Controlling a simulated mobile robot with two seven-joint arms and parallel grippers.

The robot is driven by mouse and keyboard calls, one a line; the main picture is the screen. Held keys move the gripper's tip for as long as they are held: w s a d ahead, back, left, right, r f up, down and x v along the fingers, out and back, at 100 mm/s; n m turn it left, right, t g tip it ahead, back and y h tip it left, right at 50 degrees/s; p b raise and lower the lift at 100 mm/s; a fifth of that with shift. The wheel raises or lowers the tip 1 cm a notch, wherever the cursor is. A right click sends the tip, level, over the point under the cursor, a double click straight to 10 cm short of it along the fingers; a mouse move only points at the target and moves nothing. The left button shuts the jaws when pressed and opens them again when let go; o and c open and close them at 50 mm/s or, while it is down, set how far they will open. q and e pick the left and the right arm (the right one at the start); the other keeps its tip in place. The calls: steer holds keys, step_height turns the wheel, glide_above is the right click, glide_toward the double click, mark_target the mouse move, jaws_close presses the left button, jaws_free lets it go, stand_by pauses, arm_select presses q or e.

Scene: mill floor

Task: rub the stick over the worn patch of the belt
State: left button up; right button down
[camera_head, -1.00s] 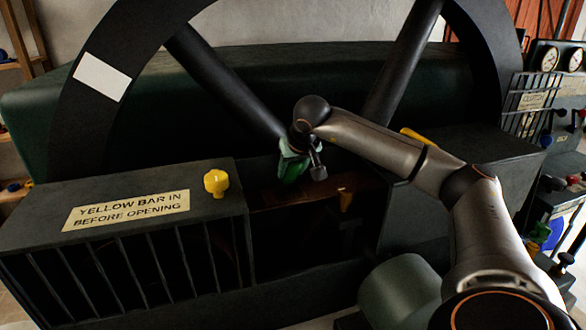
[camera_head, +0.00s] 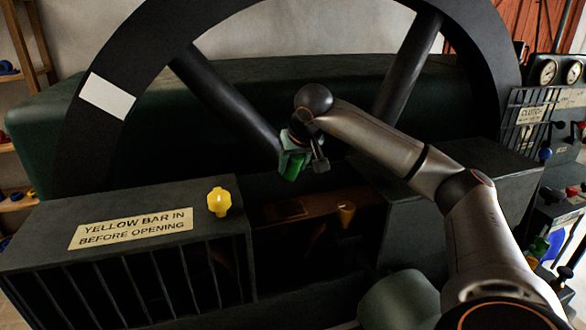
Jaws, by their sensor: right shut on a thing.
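My right gripper (camera_head: 292,158) comes in from the right and is shut on a green block-like piece, which I take to be the stick (camera_head: 289,168). The brown belt (camera_head: 322,210) runs through the dark opening below and behind the slatted guard. A darker rectangle on it, apparently the worn patch (camera_head: 286,209), lies under the gripper in the picture. The stick appears apart from the belt, with a dark gap between. My left gripper is out of view.
A slatted guard box (camera_head: 60,235) with a yellow knob (camera_head: 219,202) and a sign about a yellow bar stands at left. A large spoked flywheel (camera_head: 215,85) rises behind. Gauges and levers are at right.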

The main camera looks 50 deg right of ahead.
steer(key=shift+r, duration=1.5)
steer(key=shift+a, duration=0.15)
